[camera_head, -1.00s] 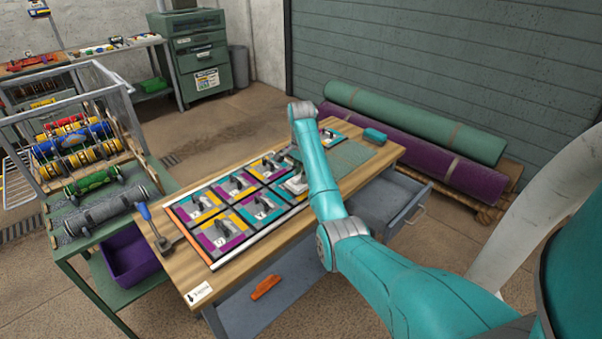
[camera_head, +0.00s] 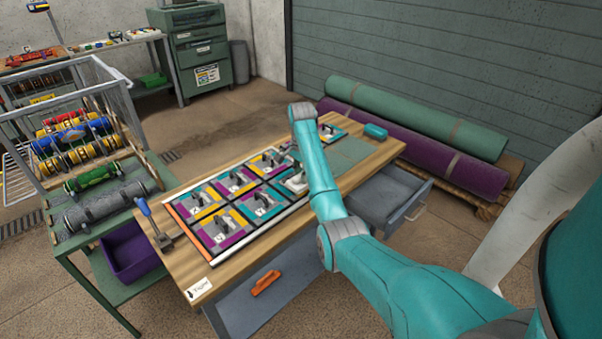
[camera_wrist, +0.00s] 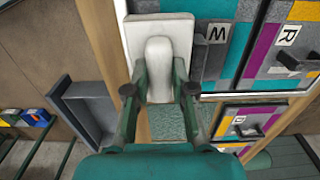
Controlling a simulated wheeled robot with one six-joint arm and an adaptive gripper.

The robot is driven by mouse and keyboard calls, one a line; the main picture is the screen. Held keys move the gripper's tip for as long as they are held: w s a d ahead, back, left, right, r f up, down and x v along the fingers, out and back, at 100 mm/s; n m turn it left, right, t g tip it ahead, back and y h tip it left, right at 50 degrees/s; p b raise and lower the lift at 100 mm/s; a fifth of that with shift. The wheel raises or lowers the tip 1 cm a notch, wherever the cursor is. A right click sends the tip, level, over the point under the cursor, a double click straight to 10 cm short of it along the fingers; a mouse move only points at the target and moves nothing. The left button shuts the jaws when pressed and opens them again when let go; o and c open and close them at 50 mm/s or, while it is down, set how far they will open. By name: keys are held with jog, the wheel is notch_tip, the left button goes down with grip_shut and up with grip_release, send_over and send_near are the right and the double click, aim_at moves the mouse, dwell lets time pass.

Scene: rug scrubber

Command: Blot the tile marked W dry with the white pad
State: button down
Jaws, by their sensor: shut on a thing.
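In the wrist view my gripper (camera_wrist: 159,85) is shut on the pale handle of the white pad (camera_wrist: 130,36). The pad's square white plate lies beyond the fingertips, over the left part of the tile marked W (camera_wrist: 216,34). The W label and some teal and grey of that tile stay visible; the rest is hidden by the pad. I cannot tell whether the pad touches the tile. In the head view my arm hides the gripper; a pale patch, perhaps the pad (camera_head: 295,183), shows just left of the arm over the front row of tiles.
A tile marked R (camera_wrist: 288,36) and one marked D (camera_wrist: 240,126) lie beside W. A green mat (camera_head: 350,152) and a teal block (camera_head: 376,131) are at the bench's right end. An open drawer (camera_head: 385,195) juts from the front. A blue-handled tool (camera_head: 153,222) lies at the left end.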

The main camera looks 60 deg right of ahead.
jog(key=shift+f, duration=0.6)
jog(key=shift+f, duration=0.7)
